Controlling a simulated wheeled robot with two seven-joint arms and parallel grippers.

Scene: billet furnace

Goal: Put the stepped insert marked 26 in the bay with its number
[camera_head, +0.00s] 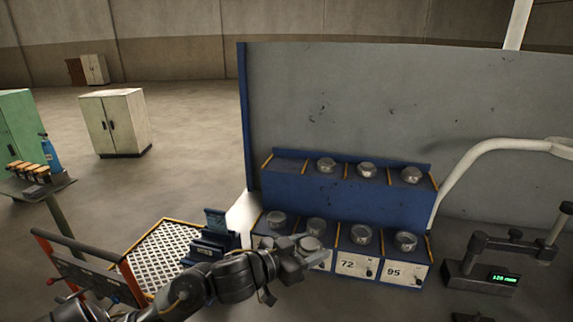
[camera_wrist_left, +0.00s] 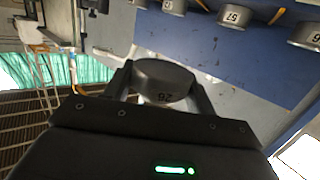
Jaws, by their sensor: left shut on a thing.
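My left gripper (camera_head: 303,250) is shut on a grey round metal insert (camera_head: 310,243), held in front of the lower row of the rack. In the left wrist view, the insert (camera_wrist_left: 162,82) sits between the fingers and shows 26 upside down. The blue two-tier rack (camera_head: 335,195) has orange dividers. Its upper row has an empty bay (camera_head: 288,163) at far left and three bays with inserts. Inserts also stand in the lower row; plates 72 (camera_head: 347,265) and 95 (camera_head: 394,274) show there. My arm hides lower plates further left. My right gripper is not in view.
A grey panel (camera_head: 400,100) stands behind the rack. A measuring device (camera_head: 500,265) with a green display and a white curved tube (camera_head: 480,160) are at right. A white grid tray (camera_head: 165,255) and blue block (camera_head: 208,245) are at left, near my arm.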

